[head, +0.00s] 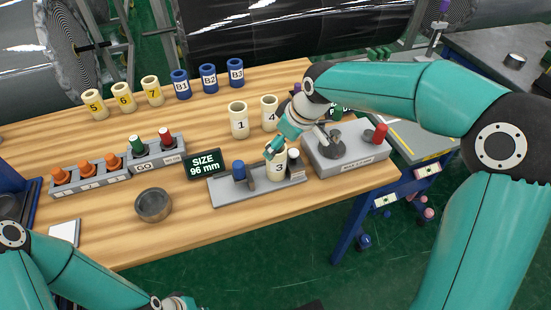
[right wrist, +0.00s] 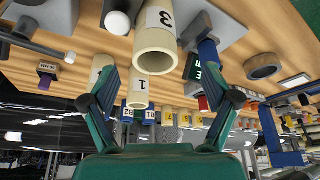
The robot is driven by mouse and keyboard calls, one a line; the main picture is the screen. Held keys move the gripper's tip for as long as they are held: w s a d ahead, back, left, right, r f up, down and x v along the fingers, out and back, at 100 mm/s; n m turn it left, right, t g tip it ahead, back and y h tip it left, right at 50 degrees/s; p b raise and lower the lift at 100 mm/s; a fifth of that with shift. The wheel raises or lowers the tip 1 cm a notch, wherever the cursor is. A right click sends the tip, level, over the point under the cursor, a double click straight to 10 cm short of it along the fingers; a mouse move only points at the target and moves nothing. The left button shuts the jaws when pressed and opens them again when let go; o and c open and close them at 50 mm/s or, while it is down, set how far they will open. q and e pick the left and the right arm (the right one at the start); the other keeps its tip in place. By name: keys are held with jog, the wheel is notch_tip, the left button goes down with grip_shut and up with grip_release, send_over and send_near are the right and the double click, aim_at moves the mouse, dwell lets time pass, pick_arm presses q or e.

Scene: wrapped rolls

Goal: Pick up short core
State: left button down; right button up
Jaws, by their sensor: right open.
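A cream core marked 3 (head: 277,168) stands upright on the grey measuring fixture (head: 225,194); it also shows in the right wrist view (right wrist: 157,42). Cream cores marked 1 (head: 239,121) and 4 (head: 269,113) stand behind it. I cannot tell which core the task calls short. My right gripper (head: 280,147) is just above and behind core 3 in the head view. In the right wrist view my right gripper (right wrist: 160,80) has its fingers wide apart, with nothing between them. My left gripper (head: 178,303) is at the bottom edge, mostly cut off.
A sign (head: 204,165) reads SIZE 96 mm. A round grey cup (head: 153,205) stands left of the fixture. Yellow-lettered core 6 (head: 122,97) and blue core B2 (head: 208,77) stand in the back row. A grey box (head: 346,158) with a red knob is at right.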

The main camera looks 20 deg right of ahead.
aim_at(276, 161)
jog(key=x, duration=0.3)
jog(key=shift+f, duration=0.1)
jog(key=shift+w+d+p+x, duration=0.15)
jog(key=shift+p+x, duration=0.45)
jog(key=shift+x, duration=0.75)
jog(key=shift+w+d+p+x, duration=0.15)
jog(key=shift+p+x, duration=0.4)
jog(key=shift+x, duration=0.85)
jog(key=shift+a, duration=0.1)
jog(key=c, duration=1.4)
jog(key=shift+c, duration=0.2)
jog(key=shift+r, duration=0.2)
